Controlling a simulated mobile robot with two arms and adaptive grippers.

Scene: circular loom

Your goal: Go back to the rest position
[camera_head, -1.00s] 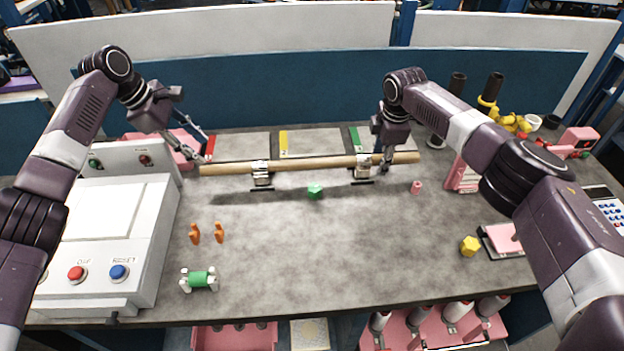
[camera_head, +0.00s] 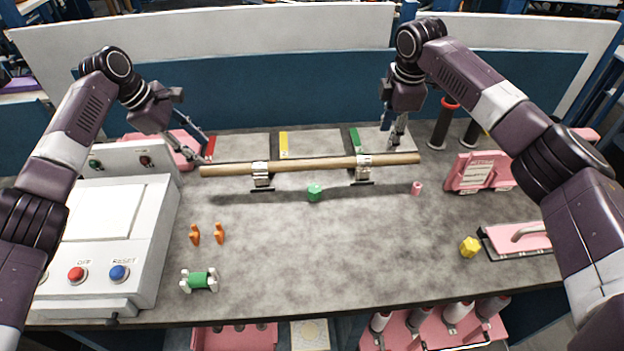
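My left gripper (camera_head: 203,156) hangs just behind and above the left end of a long wooden rod (camera_head: 310,164). The rod lies level across two metal holders (camera_head: 262,174) on the table. My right gripper (camera_head: 395,143) is raised behind the right part of the rod, apart from it, with nothing visible in it. The fingers of both grippers are small and seen at an angle, so I cannot tell how far they are parted.
On the grey table (camera_head: 340,260) lie a green block (camera_head: 314,192), a pink cylinder (camera_head: 416,188), a yellow block (camera_head: 469,247), orange pegs (camera_head: 206,234) and a green spool (camera_head: 199,281). A white control box (camera_head: 100,240) stands left. The front middle is clear.

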